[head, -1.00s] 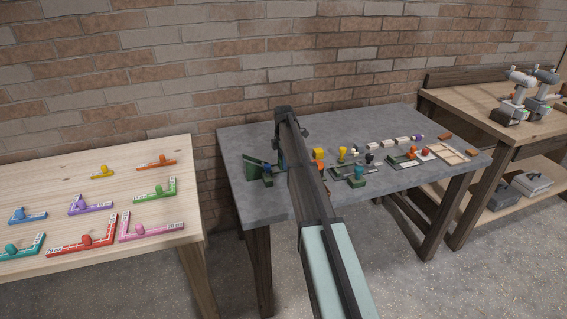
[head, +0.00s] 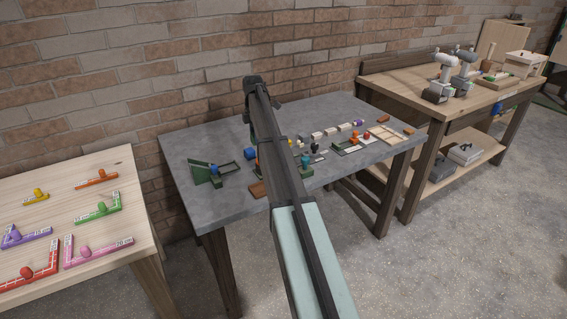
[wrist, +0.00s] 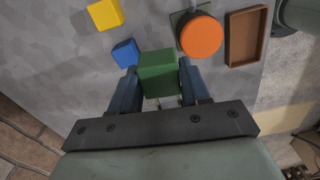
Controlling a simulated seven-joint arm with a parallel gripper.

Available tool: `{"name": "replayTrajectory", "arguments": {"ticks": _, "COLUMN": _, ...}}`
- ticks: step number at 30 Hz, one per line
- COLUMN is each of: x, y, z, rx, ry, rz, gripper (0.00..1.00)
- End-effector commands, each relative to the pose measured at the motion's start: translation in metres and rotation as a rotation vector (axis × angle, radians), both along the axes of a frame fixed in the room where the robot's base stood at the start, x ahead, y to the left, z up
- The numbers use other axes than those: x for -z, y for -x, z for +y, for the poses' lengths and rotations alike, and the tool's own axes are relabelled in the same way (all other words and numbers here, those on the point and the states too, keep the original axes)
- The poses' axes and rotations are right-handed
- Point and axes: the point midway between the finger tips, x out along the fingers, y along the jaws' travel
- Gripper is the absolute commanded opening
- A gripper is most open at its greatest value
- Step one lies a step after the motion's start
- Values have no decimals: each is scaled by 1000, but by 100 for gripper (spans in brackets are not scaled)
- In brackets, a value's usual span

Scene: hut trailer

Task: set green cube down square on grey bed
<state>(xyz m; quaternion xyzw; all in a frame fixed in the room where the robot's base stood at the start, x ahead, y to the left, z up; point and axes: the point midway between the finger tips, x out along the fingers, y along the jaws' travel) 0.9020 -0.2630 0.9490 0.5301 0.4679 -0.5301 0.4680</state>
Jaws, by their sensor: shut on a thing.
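The green cube (wrist: 158,72) is between the two dark fingers of my gripper (wrist: 158,80) in the wrist view. The gripper is shut on it, and one face of the cube fills the gap. The grey table top (wrist: 60,60) lies below; I cannot make out a separate grey bed on it. Whether the cube touches anything beneath is hidden. In the head view my arm crosses the grey table (head: 215,203) and hides the gripper and the cube.
In the wrist view a blue cube (wrist: 125,52) and a yellow cube (wrist: 105,14) lie left of the green cube. A round orange knob (wrist: 201,36) and a brown tray (wrist: 236,50) are on the right. A green fixture (head: 203,176) stands at the table's left.

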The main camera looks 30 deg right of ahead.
Motion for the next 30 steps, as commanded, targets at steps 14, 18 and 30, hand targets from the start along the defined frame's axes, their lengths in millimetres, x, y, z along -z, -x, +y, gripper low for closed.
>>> {"name": "replayTrajectory", "arguments": {"ticks": 14, "x": 1, "y": 65, "z": -119, "rx": 98, "ry": 0, "rz": -2, "gripper": 17}}
{"name": "replayTrajectory", "arguments": {"ticks": 18, "x": 1, "y": 66, "z": -116, "rx": 8, "ry": 0, "rz": -1, "gripper": 17}}
{"name": "replayTrajectory", "arguments": {"ticks": 30, "x": 12, "y": 66, "z": -115, "rx": -127, "ry": 0, "rz": 1, "gripper": 17}}
